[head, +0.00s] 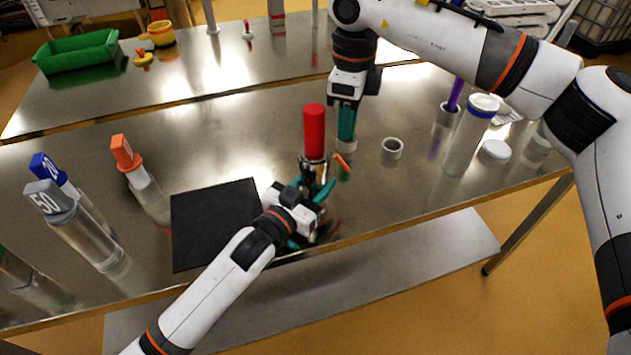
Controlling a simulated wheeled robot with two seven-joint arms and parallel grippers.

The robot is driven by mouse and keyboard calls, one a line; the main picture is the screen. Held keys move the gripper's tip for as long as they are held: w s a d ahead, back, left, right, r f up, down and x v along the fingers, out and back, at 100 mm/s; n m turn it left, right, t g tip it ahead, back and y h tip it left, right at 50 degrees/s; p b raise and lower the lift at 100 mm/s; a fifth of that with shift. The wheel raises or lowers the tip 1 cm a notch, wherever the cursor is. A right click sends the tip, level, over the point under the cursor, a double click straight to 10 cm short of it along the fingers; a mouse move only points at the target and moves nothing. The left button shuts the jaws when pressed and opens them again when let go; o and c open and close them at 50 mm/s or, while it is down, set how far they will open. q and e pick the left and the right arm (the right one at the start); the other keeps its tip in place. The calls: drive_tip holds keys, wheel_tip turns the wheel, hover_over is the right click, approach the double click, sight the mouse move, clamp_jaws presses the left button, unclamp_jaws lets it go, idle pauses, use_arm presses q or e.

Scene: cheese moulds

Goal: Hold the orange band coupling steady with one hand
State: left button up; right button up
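A small orange piece (343,162), partly hidden, shows just right of a metallic cup (314,165); I cannot tell whether it is the orange band coupling. A red cylinder (314,130) stands upright in or behind that cup. My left gripper (318,190), with teal fingers, reaches in from the front left, low beside the cup. Its own wrist hides part of the grasp, so I cannot tell whether it holds anything. My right gripper (347,125) points straight down at a grey ring (346,146). Its teal fingers are seen edge-on and their gap does not show.
A black mat (214,222) lies left of my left gripper. Clear cylinders with numbered blue (47,168), grey (48,196) and orange (125,152) tops stand at left.

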sight(343, 164)
drive_tip(key=shift+s+a+f+n+g+y, duration=0.25)
drive_tip(key=shift+f+n+g+y, duration=0.25)
drive_tip(key=shift+y, duration=0.3)
drive_tip(key=shift+c, duration=0.2)
drive_tip(key=shift+a+f+n+g+y, duration=0.1)
drive_tip(key=shift+f+n+g+y, duration=0.3)
drive_tip(key=shift+y, duration=0.3)
drive_tip(key=shift+d+f+n+y, duration=0.2)
drive_tip(key=shift+f+n+y, duration=0.2)
drive_tip(key=shift+n+y, duration=0.3)
drive_tip(key=w+d+f+n+y, duration=0.1)
drive_tip(key=d+f+n+y, duration=0.3)
drive_tip(key=d+y, duration=0.55)
drive_tip(key=shift+m, duration=0.5)
drive_tip(key=x, duration=0.7)
drive_tip(key=f+x, duration=0.1)
drive_tip(key=x, duration=0.2)
drive_tip(key=shift+w+a+f, duration=0.1)
drive_tip(key=shift+w+f, duration=0.1)
drive_tip(key=shift+w, duration=0.1)
clamp_jaws()
